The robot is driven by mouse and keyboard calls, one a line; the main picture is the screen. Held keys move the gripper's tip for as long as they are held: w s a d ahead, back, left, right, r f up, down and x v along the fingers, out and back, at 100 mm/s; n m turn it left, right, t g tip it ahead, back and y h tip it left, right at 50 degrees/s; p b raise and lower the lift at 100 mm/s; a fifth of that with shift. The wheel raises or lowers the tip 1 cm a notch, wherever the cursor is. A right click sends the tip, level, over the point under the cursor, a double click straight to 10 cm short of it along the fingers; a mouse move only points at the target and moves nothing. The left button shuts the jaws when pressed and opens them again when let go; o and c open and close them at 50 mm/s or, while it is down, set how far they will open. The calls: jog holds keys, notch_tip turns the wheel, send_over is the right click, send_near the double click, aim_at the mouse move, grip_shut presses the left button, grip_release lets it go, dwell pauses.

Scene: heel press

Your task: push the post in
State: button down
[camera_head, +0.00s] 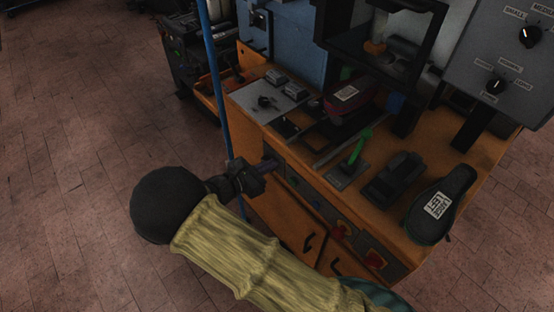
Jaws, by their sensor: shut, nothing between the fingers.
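A short dark purplish stub (270,163), which looks like the post, shows at the upper front edge of the orange press cabinet (290,232). My gripper (258,172) is shut and empty, with its fingers pointing right toward the cabinet front, right at the stub. I cannot tell whether the fingers touch it. The gripper and wrist partly hide the cabinet front there, and the stub's depth is unclear.
A thin blue upright pole (211,75) passes just behind my gripper. On the cabinet top are a green-handled lever (361,147), a shoe sole with a label (438,206) and a dark block (396,178). Red buttons (375,260) sit on the front. Tiled floor is free at left.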

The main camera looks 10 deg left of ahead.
aim_at(306, 146)
jog(key=p+x, duration=0.2)
jog(key=x, duration=1)
jog(key=shift+w+d+f, duration=0.1)
jog(key=shift+w+d, duration=0.05)
jog(key=shift+w, duration=0.15)
jog(key=shift+w, duration=0.1)
